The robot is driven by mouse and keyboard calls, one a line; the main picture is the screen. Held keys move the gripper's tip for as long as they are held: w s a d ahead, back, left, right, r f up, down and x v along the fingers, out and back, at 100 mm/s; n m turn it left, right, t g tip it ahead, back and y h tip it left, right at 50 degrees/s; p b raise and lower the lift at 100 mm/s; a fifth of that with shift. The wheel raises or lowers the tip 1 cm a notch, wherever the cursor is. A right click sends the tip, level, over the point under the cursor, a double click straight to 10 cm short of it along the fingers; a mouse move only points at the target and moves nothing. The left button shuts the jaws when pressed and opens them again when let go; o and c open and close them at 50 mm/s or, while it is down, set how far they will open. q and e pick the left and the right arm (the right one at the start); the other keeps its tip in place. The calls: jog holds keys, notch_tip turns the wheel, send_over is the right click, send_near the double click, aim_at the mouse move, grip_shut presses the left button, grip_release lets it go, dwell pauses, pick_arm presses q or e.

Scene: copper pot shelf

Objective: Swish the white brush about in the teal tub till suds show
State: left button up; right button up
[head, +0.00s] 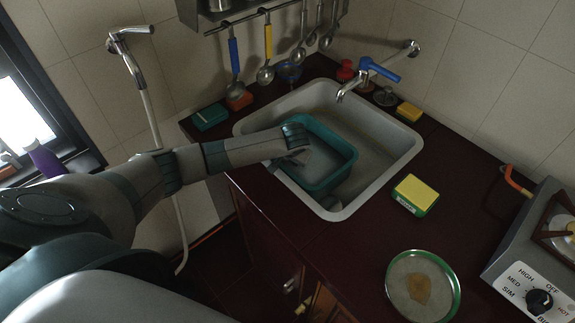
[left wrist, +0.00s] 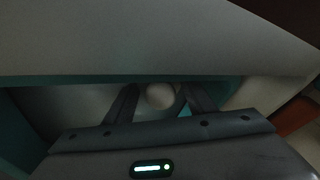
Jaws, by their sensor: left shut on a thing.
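The teal tub (head: 342,172) sits inside the grey sink basin, towards its left side. My left arm reaches in over the tub's left rim, and my left gripper (head: 300,157) is down inside the tub. In the left wrist view, the two fingers of the left gripper (left wrist: 160,104) are closed around a pale round end, which looks like the white brush (left wrist: 160,94). The rest of the brush is hidden by the hand. The visible inside of the tub looks plain grey. My right gripper is not in view.
The sink rim (head: 408,160) surrounds the tub, with a blue-handled tap (head: 362,78) behind. A yellow and green sponge (head: 415,194), a green-rimmed plate (head: 421,287) and a stove (head: 545,245) are to the right. Utensils hang above the left back edge.

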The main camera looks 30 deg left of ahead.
pick_arm(q)
jog(key=shift+d, duration=0.15)
jog(key=shift+s+d+r+p, duration=0.1)
jog(key=shift+s+d+p, duration=0.15)
jog(key=shift+d+p, duration=0.4)
jog(key=shift+s+d, duration=0.2)
jog(key=shift+d, duration=0.3)
jog(key=shift+a, duration=0.1)
jog(key=shift+w+a, duration=0.25)
jog(key=shift+a, duration=0.4)
jog(key=shift+w+a, duration=0.2)
jog(key=shift+a, duration=0.4)
jog(key=shift+s+d+p, duration=0.2)
jog(key=shift+d+p, duration=0.35)
jog(key=shift+d, duration=0.1)
jog(key=shift+s+d+p, duration=0.25)
jog(key=shift+d+p, duration=0.05)
jog(key=shift+d, duration=0.4)
jog(key=shift+a, duration=0.15)
